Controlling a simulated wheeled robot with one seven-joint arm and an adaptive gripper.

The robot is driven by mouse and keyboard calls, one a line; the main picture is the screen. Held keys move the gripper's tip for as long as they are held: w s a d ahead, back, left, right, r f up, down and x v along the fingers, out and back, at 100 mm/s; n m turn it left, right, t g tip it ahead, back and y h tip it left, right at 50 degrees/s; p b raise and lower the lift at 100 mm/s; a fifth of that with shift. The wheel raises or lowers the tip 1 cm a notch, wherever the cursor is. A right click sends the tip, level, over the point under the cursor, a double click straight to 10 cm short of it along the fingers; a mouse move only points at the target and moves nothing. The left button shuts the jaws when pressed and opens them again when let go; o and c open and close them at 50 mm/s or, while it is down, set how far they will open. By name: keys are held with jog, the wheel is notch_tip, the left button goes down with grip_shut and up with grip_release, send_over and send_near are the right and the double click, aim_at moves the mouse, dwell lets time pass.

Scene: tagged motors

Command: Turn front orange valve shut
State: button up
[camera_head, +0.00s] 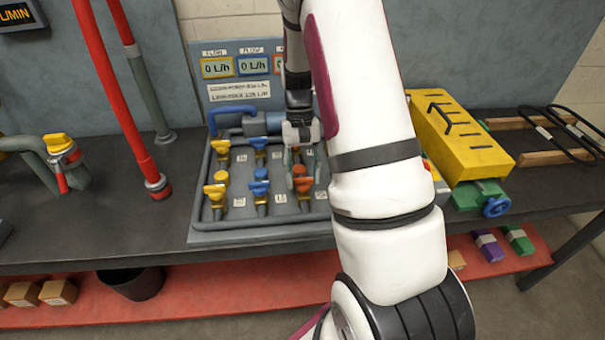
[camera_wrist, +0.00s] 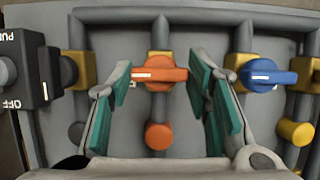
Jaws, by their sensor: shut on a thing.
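A blue valve (camera_wrist: 265,74) is close beside the right finger in the wrist view. A black switch box (camera_wrist: 42,70) is at left there. An orange round part (camera_wrist: 157,136) lies between the fingers. A yellow valve (camera_head: 215,192) is on the panel's left. A yellow box (camera_head: 460,135) stands right of my arm.

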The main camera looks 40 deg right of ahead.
dwell(0.3)
jog(key=o, duration=1.2)
jog(key=shift+c, duration=0.2)
jog(key=shift+r, duration=0.1)
jog(key=v, duration=1.2)
jog(key=shift+s, duration=0.1)
